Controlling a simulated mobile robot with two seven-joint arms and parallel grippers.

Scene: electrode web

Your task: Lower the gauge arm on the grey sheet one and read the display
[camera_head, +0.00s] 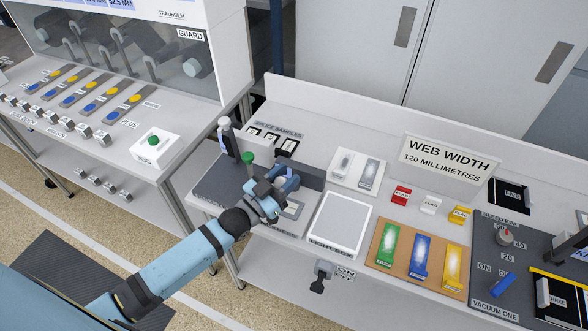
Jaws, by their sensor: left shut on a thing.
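A thickness gauge stands at the left end of the right-hand bench, on a dark grey base (217,187). It has a pale upright block with a green knob (250,158) on top. My left gripper (284,181) is just right of this block, low over the bench. It is shut on a part of the gauge, apparently its arm, which the fingers mostly hide. A grey sheet (292,211) lies under and beside the gripper, partly covered. No display reading can be made out. My right gripper is not in view.
A white light box (340,226) lies close to the right of the gripper. A dark post with a pale top (226,139) stands behind left. Splice samples (272,141) lie behind. Colored cards (421,257) and the vacuum panel (493,255) are farther right.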

